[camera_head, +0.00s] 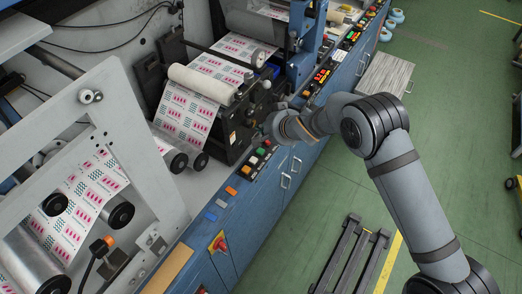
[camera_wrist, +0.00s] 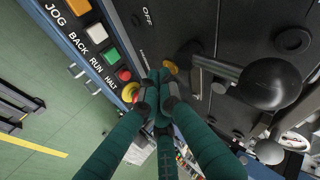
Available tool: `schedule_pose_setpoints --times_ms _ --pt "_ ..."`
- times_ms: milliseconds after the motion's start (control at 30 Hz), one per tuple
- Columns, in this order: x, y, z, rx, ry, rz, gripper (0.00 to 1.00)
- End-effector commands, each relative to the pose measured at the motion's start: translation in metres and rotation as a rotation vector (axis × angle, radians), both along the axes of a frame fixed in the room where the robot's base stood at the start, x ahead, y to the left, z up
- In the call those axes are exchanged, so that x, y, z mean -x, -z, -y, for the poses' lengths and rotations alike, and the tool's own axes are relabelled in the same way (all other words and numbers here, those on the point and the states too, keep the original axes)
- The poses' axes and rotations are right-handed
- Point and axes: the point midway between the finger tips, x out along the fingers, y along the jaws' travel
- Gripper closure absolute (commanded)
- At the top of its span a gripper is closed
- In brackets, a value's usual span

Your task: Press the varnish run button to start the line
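In the wrist view a button row on the blue machine edge is lettered JOG, BACK, RUN and HALT. The green RUN button (camera_wrist: 111,57) sits between the white BACK button (camera_wrist: 97,33) and the red HALT button (camera_wrist: 124,75). My gripper (camera_wrist: 161,82) shows with its dark green fingers drawn together, nothing seen between them. Its tips appear to the right of HALT, apart from RUN in the picture. In the head view my gripper (camera_head: 268,128) is over the machine edge, just beyond a row with a green button (camera_head: 260,151). I cannot read a varnish label; fingertip contact is unclear.
A black ball knob (camera_wrist: 270,82) on a lever stands right of my gripper. A yellow-and-red button (camera_wrist: 130,92) lies below HALT. Another button panel (camera_head: 321,76) is farther along the edge. Printed web (camera_head: 190,112) runs over rollers at left.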

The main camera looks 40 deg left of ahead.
Motion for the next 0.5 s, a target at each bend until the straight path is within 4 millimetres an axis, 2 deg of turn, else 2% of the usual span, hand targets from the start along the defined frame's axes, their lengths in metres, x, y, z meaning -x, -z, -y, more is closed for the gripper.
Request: schedule_pose_setpoints --times_ms 267,500 --pt "0.0 0.03 0.0 0.001 0.001 0.0 1.0" --pt "0.0 0.064 0.0 0.0 -0.001 0.001 1.0"
